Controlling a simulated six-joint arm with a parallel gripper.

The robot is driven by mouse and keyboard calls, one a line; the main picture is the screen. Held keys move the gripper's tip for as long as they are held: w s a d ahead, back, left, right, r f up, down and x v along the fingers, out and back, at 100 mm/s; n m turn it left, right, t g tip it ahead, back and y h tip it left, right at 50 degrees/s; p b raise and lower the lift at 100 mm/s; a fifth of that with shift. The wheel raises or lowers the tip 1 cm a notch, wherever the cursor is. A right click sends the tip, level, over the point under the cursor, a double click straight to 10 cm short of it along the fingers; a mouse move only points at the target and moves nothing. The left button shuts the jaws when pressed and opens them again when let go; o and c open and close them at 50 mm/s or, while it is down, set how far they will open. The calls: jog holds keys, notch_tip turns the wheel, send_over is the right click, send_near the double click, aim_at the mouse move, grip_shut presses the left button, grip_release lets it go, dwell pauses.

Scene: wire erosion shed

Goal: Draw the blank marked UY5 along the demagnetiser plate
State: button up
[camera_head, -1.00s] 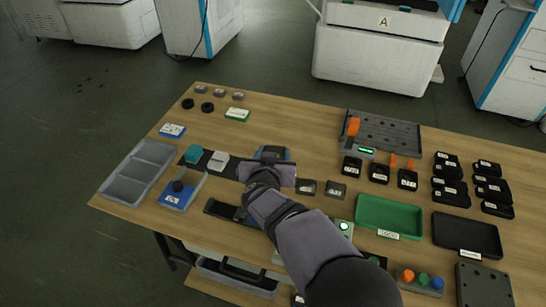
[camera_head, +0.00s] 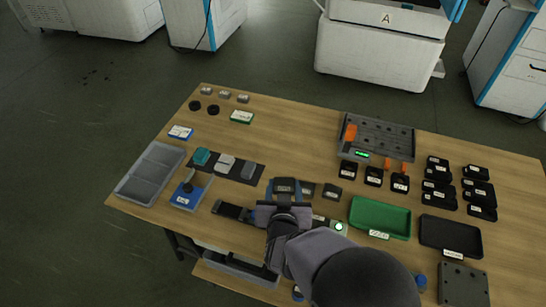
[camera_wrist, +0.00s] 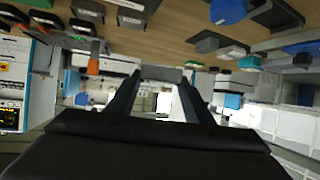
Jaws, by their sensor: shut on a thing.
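My gripper (camera_head: 284,188) reaches over the middle of the table, its blue fingers closed on a small dark blank (camera_head: 284,185) with a pale label. The label is too small to read, so I cannot tell if it is UY5. In the wrist view my gripper (camera_wrist: 160,76) has its fingertips together at a grey piece. Two similar blanks, one close by (camera_head: 307,189) and one further right (camera_head: 331,191), stand to the right of it. A long dark plate (camera_head: 232,211), possibly the demagnetiser, lies at the near left, its right part hidden by my arm. A green-lit box (camera_head: 340,226) shows right of my wrist.
A dark mat (camera_head: 236,168) with teal, white and grey blocks lies left of my gripper. A grey compartment tray (camera_head: 150,173) is at the far left. A green tray (camera_head: 380,216) and a black tray (camera_head: 450,235) stand right. The table's back middle is clear.

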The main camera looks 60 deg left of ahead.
jog(key=shift+m+t, duration=0.4)
jog(key=shift+m, duration=0.1)
jog(key=d+f, duration=0.1)
jog(key=d, duration=0.2)
jog(key=w+d+f, duration=0.1)
jog(key=d, duration=0.3)
jog(key=d+f, duration=0.1)
jog(key=d, duration=0.2)
jog(key=shift+w+d+f, duration=0.25)
jog(key=shift+w+d, duration=0.05)
jog(key=shift+w, duration=0.1)
jog(key=shift+w+d+r+m+t+h, duration=0.15)
jog(key=shift+d, duration=0.25)
jog(key=shift+w+d+r+m+t+h, duration=0.1)
jog(key=shift+w+d+r+m+t, duration=0.1)
jog(key=shift+d, duration=0.25)
jog(key=shift+w+d+r+m+t+h, duration=0.1)
jog(key=shift+d+r+m+t+h, duration=0.05)
jog(key=shift+d, duration=0.25)
jog(key=shift+w+a+r+m+h, duration=0.15)
jog(key=shift+a+r+m+h, duration=0.15)
jog(key=shift+r, duration=0.25)
jog(key=shift+w+r+m+t+h, duration=0.2)
jog(key=shift+m+t+h, duration=0.1)
jog(key=shift+t, duration=0.1)
jog(key=shift+f, duration=0.2)
jog(key=shift+f+b, duration=2.05)
jog(key=shift+f, duration=0.2)
jog(key=shift+f, duration=0.35)
